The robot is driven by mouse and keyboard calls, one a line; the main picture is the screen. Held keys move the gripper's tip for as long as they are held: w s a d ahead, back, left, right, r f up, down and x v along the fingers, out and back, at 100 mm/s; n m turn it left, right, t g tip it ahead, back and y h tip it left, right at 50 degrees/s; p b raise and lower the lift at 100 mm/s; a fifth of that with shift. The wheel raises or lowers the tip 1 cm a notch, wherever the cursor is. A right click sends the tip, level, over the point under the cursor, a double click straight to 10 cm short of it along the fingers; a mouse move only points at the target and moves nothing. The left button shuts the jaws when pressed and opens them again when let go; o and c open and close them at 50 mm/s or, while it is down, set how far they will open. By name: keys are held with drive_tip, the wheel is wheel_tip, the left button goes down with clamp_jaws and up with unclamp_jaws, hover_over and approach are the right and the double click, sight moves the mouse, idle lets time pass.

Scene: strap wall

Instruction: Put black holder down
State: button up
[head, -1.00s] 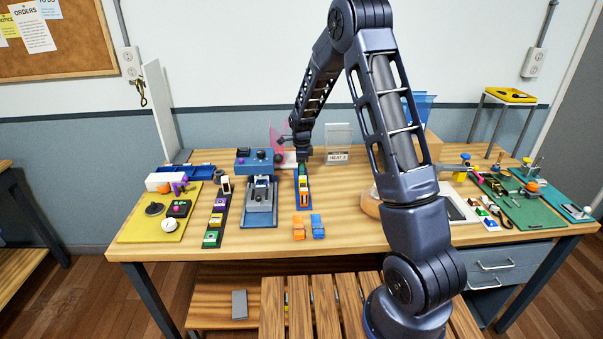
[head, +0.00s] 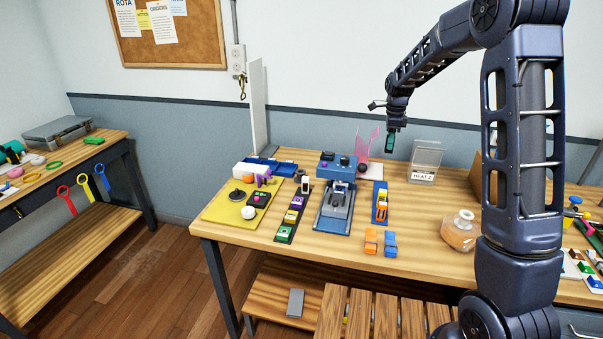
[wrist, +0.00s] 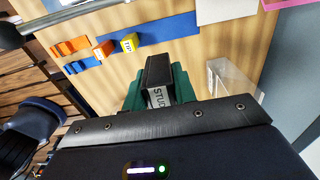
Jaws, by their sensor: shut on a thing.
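The black holder (wrist: 157,71), with a white label reading "STUD", is between the green fingers of my gripper (wrist: 158,88) in the wrist view. My gripper is shut on it. In the head view my gripper (head: 390,142) is raised above the back of the workbench, left of the clear sign stand. The holder is too small there to make out clearly. It is off the bench and apart from the blue strip (head: 381,187), which bears orange and yellow holders (head: 382,205).
A pink panel (head: 367,142) and the clear "HEAT 2" stand (head: 425,160) are near my gripper. A grey-blue fixture (head: 336,203), a dark strip with coloured holders (head: 293,215) and a yellow mat (head: 222,210) lie left. Bare wood shows right of the blue strip.

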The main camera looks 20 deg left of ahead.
drive_tip(key=s+a+r+n, duration=0.1)
drive_tip(key=s+a+n, duration=0.15)
drive_tip(key=a, duration=1.45)
drive_tip(key=s+a+n, duration=0.2)
drive_tip(key=s+a, duration=0.1)
drive_tip(key=a, duration=1.3)
drive_tip(key=s+a+n, duration=0.2)
drive_tip(key=s+a, duration=0.9)
drive_tip(key=a, duration=0.2)
drive_tip(key=s+a+n, duration=0.3)
drive_tip(key=s+a, duration=0.8)
drive_tip(key=a, duration=0.3)
drive_tip(key=shift+m, duration=0.25)
wheel_tip(320, 180, down, 20)
drive_tip(key=shift+r, duration=0.1)
drive_tip(key=o, duration=1)
drive_tip(key=shift+o, duration=0.2)
